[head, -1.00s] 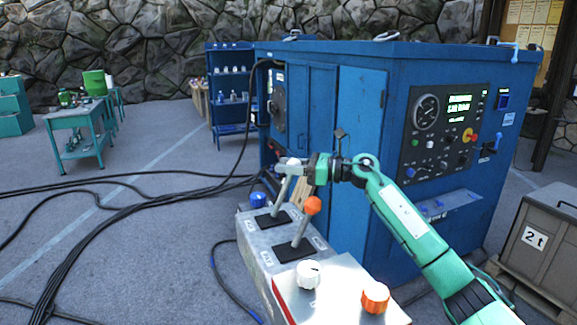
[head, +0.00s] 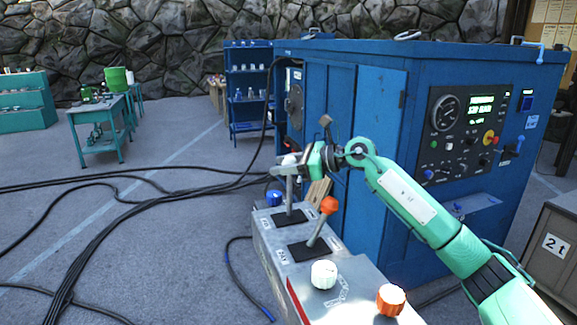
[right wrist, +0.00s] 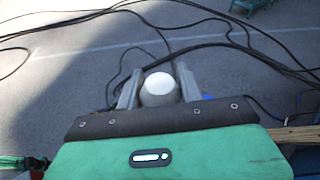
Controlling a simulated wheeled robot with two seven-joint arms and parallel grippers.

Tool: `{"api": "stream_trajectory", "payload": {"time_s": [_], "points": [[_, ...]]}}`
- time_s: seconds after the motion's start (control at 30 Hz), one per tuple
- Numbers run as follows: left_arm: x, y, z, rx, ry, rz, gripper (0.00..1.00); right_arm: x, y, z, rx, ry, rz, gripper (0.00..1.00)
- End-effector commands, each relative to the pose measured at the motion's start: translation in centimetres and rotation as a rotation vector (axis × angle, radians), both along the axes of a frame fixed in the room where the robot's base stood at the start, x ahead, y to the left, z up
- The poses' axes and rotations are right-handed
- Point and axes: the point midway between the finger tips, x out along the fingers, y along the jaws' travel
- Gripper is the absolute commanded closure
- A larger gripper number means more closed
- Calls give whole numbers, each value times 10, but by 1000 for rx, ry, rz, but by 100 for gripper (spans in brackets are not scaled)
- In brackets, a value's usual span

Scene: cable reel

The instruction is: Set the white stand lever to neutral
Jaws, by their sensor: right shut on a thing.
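The white-knobbed lever (head: 290,187) stands on the grey control stand (head: 262,240), in the farther of two black slot plates. Its shaft looks close to upright in the head view. My right gripper (head: 294,163) is at the lever's top, closed around the white knob. In the right wrist view the white knob (right wrist: 159,84) sits between the two grey fingers. The orange-knobbed lever (head: 320,226) beside it leans to the right. The slot labels are too small to read. My left gripper is not in view.
A white dial knob (head: 324,274) and an orange one (head: 391,299) are on the stand's near end. A blue knob (head: 274,197) is at its far end. The large blue cabinet (head: 380,120) stands close behind my right arm. Black cables (head: 120,205) cross the floor at left.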

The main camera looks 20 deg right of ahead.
Motion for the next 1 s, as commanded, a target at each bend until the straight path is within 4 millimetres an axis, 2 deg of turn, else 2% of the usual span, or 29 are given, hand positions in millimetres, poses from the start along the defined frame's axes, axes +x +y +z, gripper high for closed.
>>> {"api": "stream_trajectory", "payload": {"time_s": [0.07,0.1,0.2,0.57,0.73,1.0], "points": [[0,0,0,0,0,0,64,-1,2,-3,1,6,4,100],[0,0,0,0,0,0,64,-1,2,-3,1,6,5,59],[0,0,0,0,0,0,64,-1,2,-3,1,6,4,41],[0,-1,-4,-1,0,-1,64,-3,-4,-2,0,3,1,41],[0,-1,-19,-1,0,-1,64,-19,-23,1,-2,1,0,41],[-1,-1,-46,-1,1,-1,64,-58,-69,17,-2,3,-1,41]]}}
